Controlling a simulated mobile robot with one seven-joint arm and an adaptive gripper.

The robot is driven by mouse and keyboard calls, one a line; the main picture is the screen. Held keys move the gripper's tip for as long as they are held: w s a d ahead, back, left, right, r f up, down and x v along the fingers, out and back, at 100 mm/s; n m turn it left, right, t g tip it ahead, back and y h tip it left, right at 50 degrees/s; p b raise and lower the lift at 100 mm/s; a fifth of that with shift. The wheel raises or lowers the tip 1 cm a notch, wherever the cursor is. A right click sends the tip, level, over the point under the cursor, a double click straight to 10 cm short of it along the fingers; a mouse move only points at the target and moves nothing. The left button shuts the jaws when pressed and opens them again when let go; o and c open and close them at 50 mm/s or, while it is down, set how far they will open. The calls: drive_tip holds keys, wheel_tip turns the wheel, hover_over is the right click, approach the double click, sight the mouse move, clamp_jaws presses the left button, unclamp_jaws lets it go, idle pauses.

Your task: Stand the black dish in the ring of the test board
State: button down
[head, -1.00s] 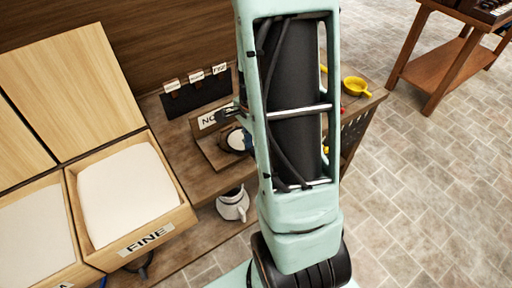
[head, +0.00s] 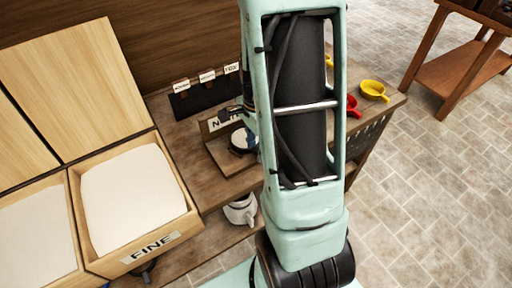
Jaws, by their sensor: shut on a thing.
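The test board (head: 215,157) is a brown wooden stand on the bench, with a partly covered sign at its back. The black dish (head: 238,150) has a dark rim and pale contents. It is at the board, just left of my arm, and its right side is hidden. I cannot tell whether it touches the board; the ring cannot be made out. My gripper (head: 236,112) shows as a small dark shape beside the sign, above the dish. It is shut on the dish, but the fingertips are mostly hidden by my arm.
A wooden bin marked FINE (head: 152,254) with white contents stands at the left. A white jug (head: 240,209) stands below the board. A dark rack (head: 206,95) with labels is behind. A red scoop (head: 352,107) and a yellow scoop (head: 374,91) lie at the right.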

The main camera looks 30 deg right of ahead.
idle(0.3)
drive_tip(key=c, duration=1.4)
unclamp_jaws()
drive_tip(key=shift+o, duration=0.2)
wheel_tip(320, 180, up, 12)
